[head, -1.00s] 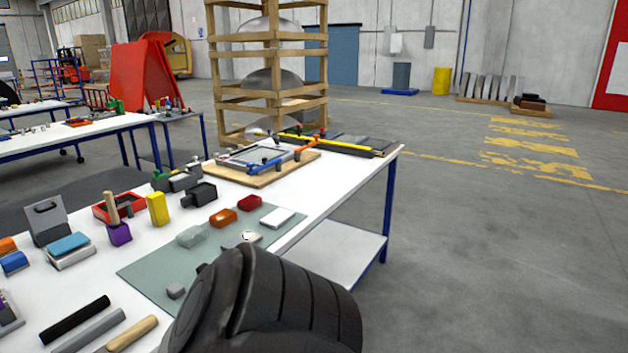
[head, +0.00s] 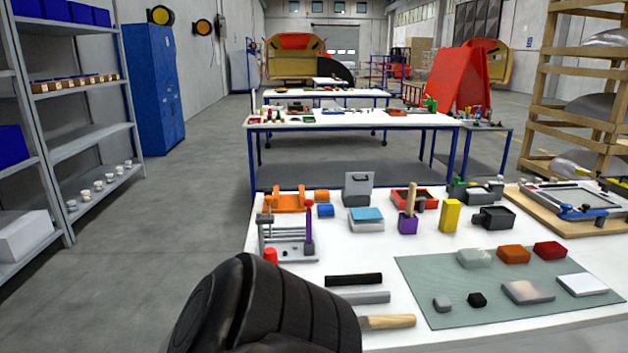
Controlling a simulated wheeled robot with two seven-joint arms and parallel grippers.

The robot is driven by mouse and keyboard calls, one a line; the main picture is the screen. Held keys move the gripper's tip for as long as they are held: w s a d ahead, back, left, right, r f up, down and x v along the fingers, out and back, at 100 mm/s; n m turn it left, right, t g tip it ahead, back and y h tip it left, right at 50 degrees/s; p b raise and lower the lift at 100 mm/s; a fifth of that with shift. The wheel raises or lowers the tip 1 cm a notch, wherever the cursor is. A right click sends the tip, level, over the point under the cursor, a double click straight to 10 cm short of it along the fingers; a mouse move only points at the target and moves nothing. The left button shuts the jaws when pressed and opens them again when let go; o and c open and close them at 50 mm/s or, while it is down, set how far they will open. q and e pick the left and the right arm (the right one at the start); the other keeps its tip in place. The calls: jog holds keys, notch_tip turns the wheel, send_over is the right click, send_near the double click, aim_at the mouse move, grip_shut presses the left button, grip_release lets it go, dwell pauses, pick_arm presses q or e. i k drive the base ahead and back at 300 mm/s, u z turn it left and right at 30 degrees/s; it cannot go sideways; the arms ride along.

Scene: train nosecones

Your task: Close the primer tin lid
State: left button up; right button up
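No object is clearly marked as the primer tin. The likeliest is a pale grey box (head: 366,226) with a blue block (head: 366,214) on or in it, on the white table. An upright grey panel (head: 358,191) with a dark handle stands right behind it, possibly its raised lid; I cannot tell whether they are joined. Neither gripper shows. A black ribbed part of my own arm fills the bottom centre, in front of the table's near left edge.
The white table (head: 340,258) also holds a slotted rack (head: 287,238), dark and grey rods, a wooden-handled tool (head: 388,322), a purple holder (head: 408,224), a yellow block (head: 450,215) and a green mat (head: 505,311) with several blocks. Grey floor lies open at left, before shelves (head: 85,130).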

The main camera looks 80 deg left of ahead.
aim_at(356, 183)
jog(key=u, duration=1.55)
jog(key=i, duration=0.35)
jog(key=u, duration=0.05)
